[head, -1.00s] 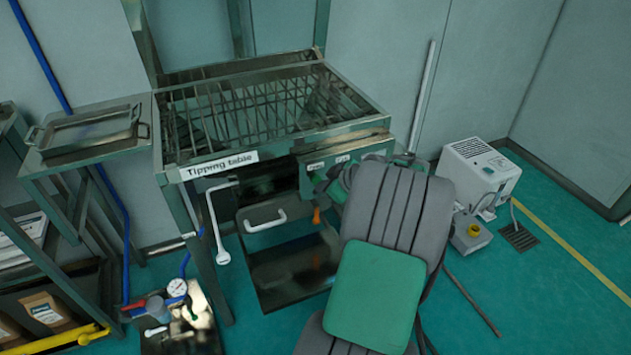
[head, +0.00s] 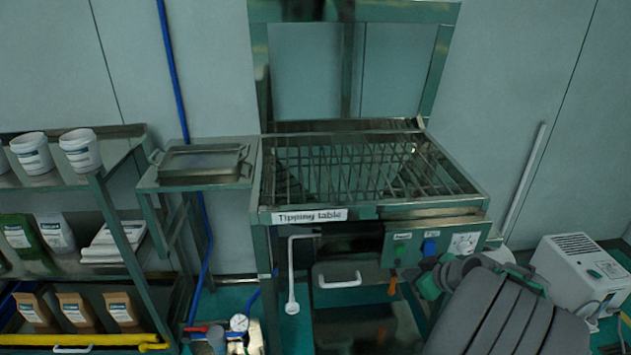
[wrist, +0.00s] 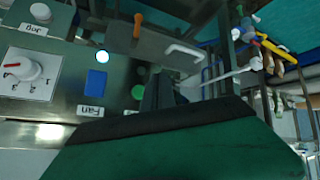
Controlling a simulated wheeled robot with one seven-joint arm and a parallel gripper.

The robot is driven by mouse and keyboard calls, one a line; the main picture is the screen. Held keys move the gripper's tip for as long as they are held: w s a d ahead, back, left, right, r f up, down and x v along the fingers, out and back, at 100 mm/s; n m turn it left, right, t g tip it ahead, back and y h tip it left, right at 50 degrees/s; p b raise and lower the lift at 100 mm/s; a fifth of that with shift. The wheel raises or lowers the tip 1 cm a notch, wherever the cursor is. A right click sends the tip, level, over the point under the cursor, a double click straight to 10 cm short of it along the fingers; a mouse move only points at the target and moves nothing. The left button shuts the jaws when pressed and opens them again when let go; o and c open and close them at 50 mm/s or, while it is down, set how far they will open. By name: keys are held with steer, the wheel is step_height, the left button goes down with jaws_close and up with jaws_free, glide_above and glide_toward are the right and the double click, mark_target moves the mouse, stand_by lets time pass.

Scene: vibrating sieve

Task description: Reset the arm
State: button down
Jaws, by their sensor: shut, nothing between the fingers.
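My arm shows at the lower right of the head view, and its gripper end (head: 431,285) is in front of the tipping table's control panel (head: 462,243), close to the lower edge. In the wrist view the dark fingers (wrist: 160,92) are together with nothing between them. They stand in front of the panel face, near the blue Fan button (wrist: 95,83) and a green button (wrist: 139,92). I cannot tell whether they touch the panel. A red-and-white dial (wrist: 28,70) is at the left of that view. The tipping table (head: 368,213) has an open metal grid on top.
A metal tray (head: 202,162) sits on a side stand. Shelves with white tubs (head: 80,150) and bags (head: 77,313) stand left. A white handle (head: 340,281) and white lever (head: 291,290) are under the table. A white machine (head: 580,270) stands on the floor at right.

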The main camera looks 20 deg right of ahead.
steer(key=w+a+r+g+p, duration=0.2)
steer(key=w+a+r+p, duration=0.15)
steer(key=a+r, duration=0.4)
steer(key=s+a+r+m+g+p, duration=0.2)
steer(key=s+a+r+p, duration=0.2)
steer(key=a, duration=0.7)
steer(key=s+a+r+m+g+p, duration=0.1)
steer(key=s+a+r+p, duration=0.3)
steer(key=a, duration=0.7)
step_height(320, 180, up, 3)
steer(key=s, duration=0.2)
steer(key=shift+s+f+m+g, duration=0.2)
steer(key=shift+s+m+g, duration=0.15)
steer(key=shift+m+g, duration=0.05)
